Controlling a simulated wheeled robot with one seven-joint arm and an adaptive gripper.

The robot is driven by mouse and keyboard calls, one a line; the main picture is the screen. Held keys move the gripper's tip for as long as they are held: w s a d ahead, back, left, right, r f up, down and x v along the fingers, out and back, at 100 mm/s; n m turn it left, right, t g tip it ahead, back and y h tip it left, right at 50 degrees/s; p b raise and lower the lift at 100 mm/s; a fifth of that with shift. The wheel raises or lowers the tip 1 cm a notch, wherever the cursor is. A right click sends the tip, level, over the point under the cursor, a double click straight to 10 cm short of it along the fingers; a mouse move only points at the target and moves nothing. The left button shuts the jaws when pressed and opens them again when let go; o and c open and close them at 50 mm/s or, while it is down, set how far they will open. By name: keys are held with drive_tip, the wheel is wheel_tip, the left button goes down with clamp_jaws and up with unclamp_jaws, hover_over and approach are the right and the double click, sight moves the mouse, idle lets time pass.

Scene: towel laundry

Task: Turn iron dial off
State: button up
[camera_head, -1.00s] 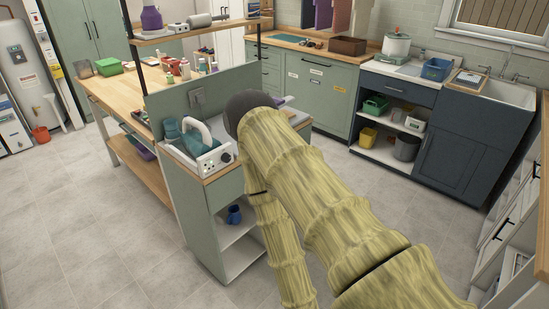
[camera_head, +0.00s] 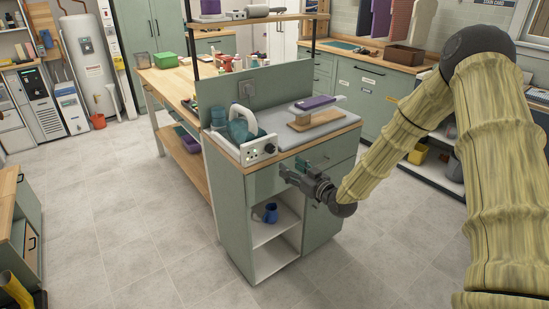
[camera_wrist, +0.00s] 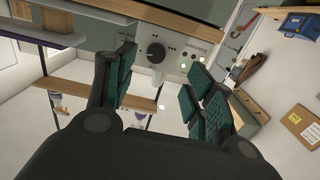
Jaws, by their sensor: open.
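The iron (camera_head: 239,128), teal with a white handle, rests in a white base unit (camera_head: 259,151) on the left end of the green cabinet's top. The iron dial (camera_wrist: 155,52) is a round black knob on the pale front panel in the wrist view. It is small in the head view (camera_head: 269,148). My gripper (camera_head: 287,172) is in front of the cabinet, below and a little right of the panel. In the wrist view my gripper (camera_wrist: 160,66) is open and empty, its dark teal pads on either side of the dial and apart from it. The dial's setting cannot be read.
A purple-topped pressing board (camera_head: 312,105) stands on a grey mat right of the iron. A blue mug (camera_head: 270,212) sits on the open shelf below. The wooden cabinet edge (camera_head: 300,142) runs just above my gripper. The floor in front is clear.

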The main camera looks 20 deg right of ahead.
sight(272, 151)
drive_tip(key=x, duration=0.3)
drive_tip(key=p+x, duration=0.1)
drive_tip(key=x, duration=0.3)
drive_tip(key=r+p+x, duration=0.1)
drive_tip(key=x, duration=0.3)
drive_tip(key=shift+w+d, duration=0.1)
drive_tip(key=shift+d, duration=0.1)
drive_tip(key=c, duration=1)
